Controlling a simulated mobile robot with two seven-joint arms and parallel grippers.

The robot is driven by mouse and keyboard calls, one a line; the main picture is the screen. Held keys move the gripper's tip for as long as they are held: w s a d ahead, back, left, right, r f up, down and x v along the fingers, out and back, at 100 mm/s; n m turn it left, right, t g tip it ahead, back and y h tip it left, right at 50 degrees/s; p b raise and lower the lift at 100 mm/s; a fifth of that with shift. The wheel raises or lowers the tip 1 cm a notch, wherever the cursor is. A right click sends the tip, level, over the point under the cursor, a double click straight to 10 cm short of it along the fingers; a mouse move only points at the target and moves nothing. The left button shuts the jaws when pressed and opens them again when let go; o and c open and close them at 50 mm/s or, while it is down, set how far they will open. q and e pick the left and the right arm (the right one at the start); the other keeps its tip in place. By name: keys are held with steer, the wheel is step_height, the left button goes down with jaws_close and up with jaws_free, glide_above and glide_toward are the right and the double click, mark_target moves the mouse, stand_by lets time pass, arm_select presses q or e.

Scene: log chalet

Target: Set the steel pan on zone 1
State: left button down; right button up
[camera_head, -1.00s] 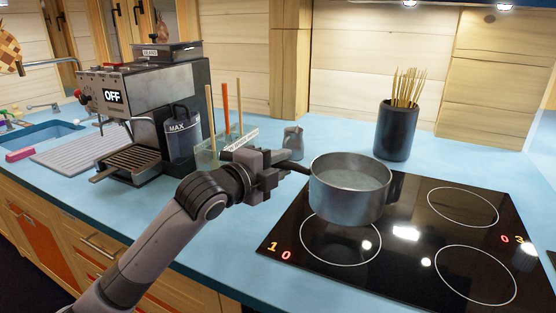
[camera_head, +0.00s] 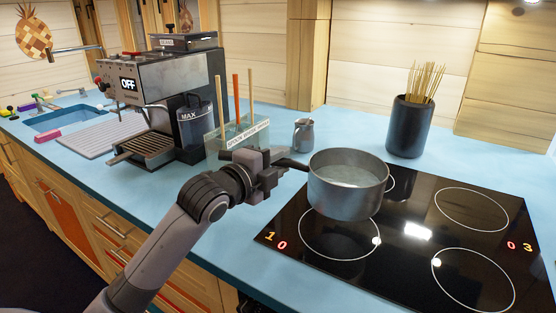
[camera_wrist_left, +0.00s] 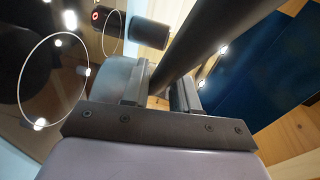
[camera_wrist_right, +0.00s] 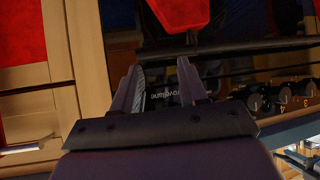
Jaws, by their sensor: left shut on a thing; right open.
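The steel pan (camera_head: 347,188) is a round grey pot with a dark handle (camera_head: 292,164) pointing left. My left gripper (camera_head: 277,166) is shut on this handle; a dark bar, apparently the handle, crosses between the fingers in the left wrist view (camera_wrist_left: 160,88). The pan looks level and appears raised above the black hob. It overlaps the far edge of the zone 1 ring (camera_head: 340,257), the near-left ring beside the orange 1. The hob under the pan is partly hidden. My right gripper (camera_wrist_right: 163,85) is open and empty, facing a cabinet or oven front with knobs.
A dark holder with skewers (camera_head: 409,127) stands behind the hob. A small metal jug (camera_head: 303,135) and a clear utensil box (camera_head: 238,143) stand behind my left gripper. The coffee machine (camera_head: 155,90) is at left.

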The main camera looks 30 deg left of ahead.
arm_select(q)
steer(key=shift+r, duration=0.5)
steer(key=shift+p, duration=0.4)
step_height(320, 180, down, 8)
steer(key=b, duration=0.4)
steer(key=shift+f, duration=0.15)
steer(key=shift+f+b, duration=0.3)
steer(key=shift+f, duration=0.05)
stand_by(0.3)
steer(key=c, duration=0.8)
jaws_free()
steer(key=shift+s, duration=0.1)
steer(key=shift+f, duration=0.65)
steer(key=shift+s+a+r+b, duration=0.15)
steer(key=shift+s+r, duration=0.15)
steer(key=shift+s, duration=0.85)
steer(key=shift+s+a+r+b, duration=0.1)
steer(key=shift+s+r, duration=0.15)
steer(key=shift+s, duration=0.95)
steer(key=shift+s+a+r+b, duration=0.15)
steer(key=shift+s+r, duration=0.15)
steer(key=shift+s, duration=0.85)
